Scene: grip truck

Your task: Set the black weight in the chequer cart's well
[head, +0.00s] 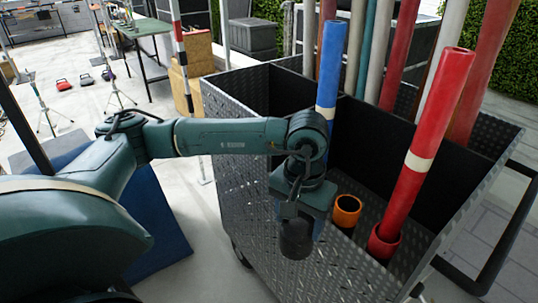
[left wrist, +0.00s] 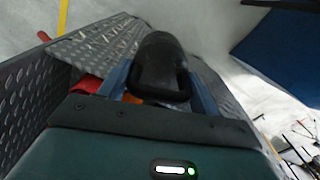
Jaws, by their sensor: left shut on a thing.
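The black weight (head: 296,240) is a dark rounded block hanging under my left gripper (head: 303,207). In the left wrist view the weight (left wrist: 160,65) shows a loop-like handle between the two blue fingers (left wrist: 160,92), which are shut on it. The chequer cart (head: 240,165) is a metal tread-plate truck with dark inner dividers. The weight appears in front of the cart's near side in the head view; I cannot tell how far it is above or outside the well. My right gripper is not in view.
A blue tube (head: 329,70) stands close beside my left wrist. A red tube (head: 420,165) leans in a red socket, and an orange socket (head: 347,210) is empty. More poles stand at the back. A blue mat (head: 155,225) lies left of the cart.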

